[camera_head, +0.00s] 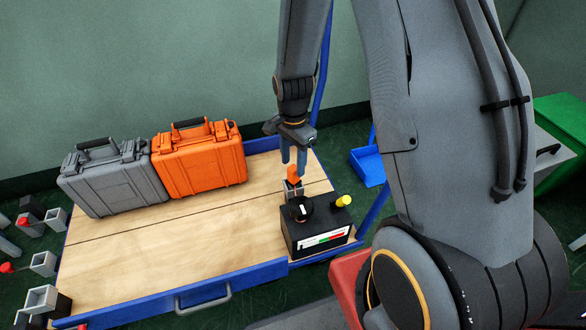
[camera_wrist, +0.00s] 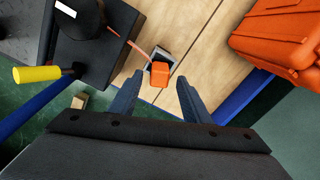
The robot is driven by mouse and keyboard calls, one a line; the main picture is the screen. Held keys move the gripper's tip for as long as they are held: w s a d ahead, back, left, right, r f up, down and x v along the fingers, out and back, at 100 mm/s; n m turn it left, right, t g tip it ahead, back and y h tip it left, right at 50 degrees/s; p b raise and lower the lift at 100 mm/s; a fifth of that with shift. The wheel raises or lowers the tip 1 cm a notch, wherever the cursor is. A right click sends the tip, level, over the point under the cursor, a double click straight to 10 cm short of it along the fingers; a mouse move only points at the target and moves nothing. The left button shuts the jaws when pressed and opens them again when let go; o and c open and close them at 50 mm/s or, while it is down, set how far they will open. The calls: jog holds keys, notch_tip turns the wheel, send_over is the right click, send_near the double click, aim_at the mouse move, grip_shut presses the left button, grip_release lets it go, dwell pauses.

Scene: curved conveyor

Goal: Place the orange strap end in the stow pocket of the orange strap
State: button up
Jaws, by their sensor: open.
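The orange strap end (camera_wrist: 160,74) is a small orange block. In the head view, the strap end (camera_head: 294,174) stands at the top of the small grey square stow pocket (camera_head: 292,189). The wrist view shows the pocket's grey rim (camera_wrist: 163,54) beside and partly under the block; how deep the block sits is hidden. A thin orange strap (camera_wrist: 132,42) runs from the black box to the pocket. My gripper (camera_head: 288,165) points down just above the strap end. In the wrist view, its blue fingers (camera_wrist: 159,84) are apart, one on each side of the block.
A black box (camera_head: 318,228) with a dark round top and a yellow knob (camera_head: 344,201) stands in front of the pocket. An orange case (camera_head: 200,163) and a grey case (camera_head: 112,180) stand at the back left. The wooden cart top (camera_head: 170,245) is bare in front of them.

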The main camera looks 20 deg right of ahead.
notch_tip(320, 180, up, 7)
jog(key=shift+f+p, duration=0.1)
jog(key=shift+p, duration=0.85)
jog(key=s+a+r+n, duration=0.4)
jog(key=s+a+n, duration=0.1)
jog(key=a, duration=0.2)
jog(key=s+a+r+n, duration=0.5)
jog(key=a, duration=0.3)
jog(key=s+a+r+n, duration=0.2)
jog(key=s+a+n, duration=0.1)
jog(key=s+n, duration=0.2)
jog(key=s+a+r+n, duration=0.2)
jog(key=s+n, duration=0.3)
jog(key=s, duration=0.5)
jog(key=shift+a+r+n+y, duration=0.2)
jog(key=shift+a+n+y, duration=0.15)
jog(key=shift+a, duration=0.2)
